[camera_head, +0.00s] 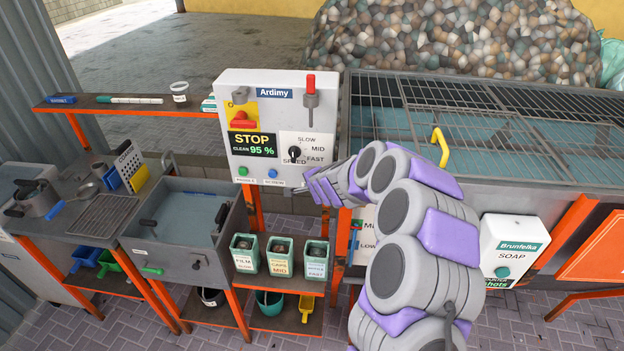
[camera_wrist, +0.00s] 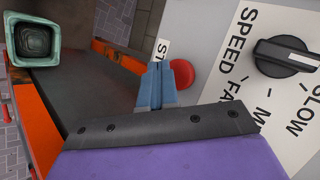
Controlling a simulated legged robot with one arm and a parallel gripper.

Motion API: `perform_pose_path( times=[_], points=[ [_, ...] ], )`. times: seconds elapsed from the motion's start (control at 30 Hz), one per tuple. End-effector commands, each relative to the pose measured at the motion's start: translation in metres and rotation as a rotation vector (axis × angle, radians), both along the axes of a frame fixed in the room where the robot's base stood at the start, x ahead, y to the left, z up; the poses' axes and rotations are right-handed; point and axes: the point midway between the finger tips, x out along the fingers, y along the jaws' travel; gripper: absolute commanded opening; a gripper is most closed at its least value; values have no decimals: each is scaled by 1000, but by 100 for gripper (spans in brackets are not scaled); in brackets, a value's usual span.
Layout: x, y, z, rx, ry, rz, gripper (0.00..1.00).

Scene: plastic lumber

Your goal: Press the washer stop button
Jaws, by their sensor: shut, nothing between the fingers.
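The washer control panel (camera_head: 232,188) is a white box labelled Ardimy, with a display (camera_head: 252,146) reading STOP and CLEAN 95 %. In the wrist view a round red button (camera_wrist: 182,73) sits on the white panel beside a label (camera_wrist: 162,48) showing "ST", the rest hidden. My gripper (camera_head: 299,190) is at the panel's lower right and hides this button in the head view. In the wrist view its blue fingers (camera_wrist: 156,86) are shut and empty, right beside the red button and overlapping its edge. I cannot tell whether they touch it.
A black speed knob (camera_wrist: 287,57) is close by; it also shows in the head view (camera_head: 294,154). A green button (camera_head: 243,171) and a blue button (camera_head: 272,173) lie left of my gripper. The mesh-topped tank (camera_head: 480,95) stands right; labelled canisters (camera_head: 280,257) stand below.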

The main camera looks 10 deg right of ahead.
Motion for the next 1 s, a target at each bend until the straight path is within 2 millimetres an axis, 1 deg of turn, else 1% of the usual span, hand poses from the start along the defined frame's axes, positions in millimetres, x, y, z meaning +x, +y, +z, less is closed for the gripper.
perform_pose_path(
  times=[0.53, 0.63, 1.0],
  points=[
    [-42, 13, 1, 0, -2, 0, 0],
    [-45, 14, 0, -1, -1, -1, 0],
    [-45, 15, 0, -1, 0, -1, 0]
  ],
)
